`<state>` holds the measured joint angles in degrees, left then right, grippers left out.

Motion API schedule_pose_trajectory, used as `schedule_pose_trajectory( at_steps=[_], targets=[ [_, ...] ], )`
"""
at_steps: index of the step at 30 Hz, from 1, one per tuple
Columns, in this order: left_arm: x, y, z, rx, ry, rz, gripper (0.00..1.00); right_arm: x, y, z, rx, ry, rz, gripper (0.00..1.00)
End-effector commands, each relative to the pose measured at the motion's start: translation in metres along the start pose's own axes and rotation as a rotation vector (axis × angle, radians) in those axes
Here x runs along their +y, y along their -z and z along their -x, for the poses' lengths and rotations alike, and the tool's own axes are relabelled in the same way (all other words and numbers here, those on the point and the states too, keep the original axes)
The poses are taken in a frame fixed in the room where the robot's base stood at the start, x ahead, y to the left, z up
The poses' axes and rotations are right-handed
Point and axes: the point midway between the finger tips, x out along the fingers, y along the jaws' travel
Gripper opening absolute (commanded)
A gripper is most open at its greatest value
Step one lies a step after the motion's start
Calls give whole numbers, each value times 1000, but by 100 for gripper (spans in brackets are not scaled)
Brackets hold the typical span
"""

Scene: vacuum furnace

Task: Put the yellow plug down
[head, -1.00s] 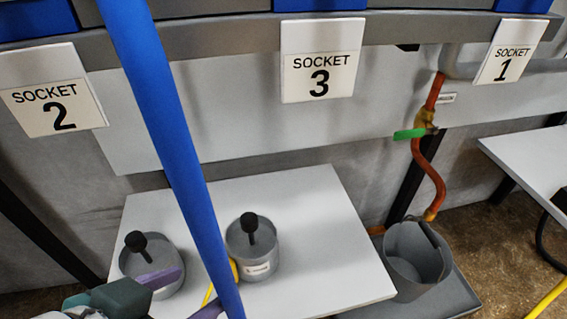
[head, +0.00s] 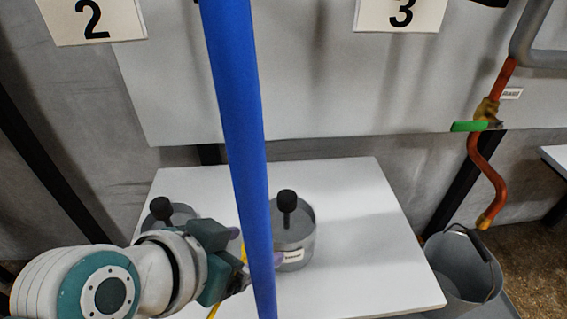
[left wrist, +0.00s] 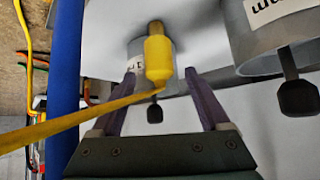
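The yellow plug (left wrist: 158,60) with a brass tip lies at the white table (head: 350,215), beside the right grey pot. In the head view only a bit of the yellow plug (head: 243,253) shows; the blue post and my gripper hide the rest. Its yellow cable runs off to the left in the wrist view. My left gripper (left wrist: 160,73) is open, with its purple fingers on either side of the plug and a visible gap on both sides. In the head view my left gripper (head: 238,258) is low, partly behind the post. My right gripper is not in view.
Two grey pots with black knobs, the right one (head: 298,245) and the left one (head: 175,218), stand on the table. A blue post (head: 240,130) crosses the head view. A grey bucket (head: 465,270) is under a copper pipe (head: 487,165) at right. The table's right part is clear.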

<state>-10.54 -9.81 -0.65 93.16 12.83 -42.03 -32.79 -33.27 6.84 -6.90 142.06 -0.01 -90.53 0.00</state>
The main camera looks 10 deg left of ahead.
Motion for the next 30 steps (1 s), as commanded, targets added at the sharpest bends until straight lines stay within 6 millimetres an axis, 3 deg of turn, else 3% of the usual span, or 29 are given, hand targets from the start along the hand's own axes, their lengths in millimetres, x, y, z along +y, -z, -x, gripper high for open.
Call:
schedule_pose_trajectory(
  at_steps=[2,20,30],
  targets=[
    [0,0,0,0,0,0,69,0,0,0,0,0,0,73],
    [0,0,0,-1,0,0,2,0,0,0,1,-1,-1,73],
    [0,0,1,-1,0,0,0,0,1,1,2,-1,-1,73]
  ],
)
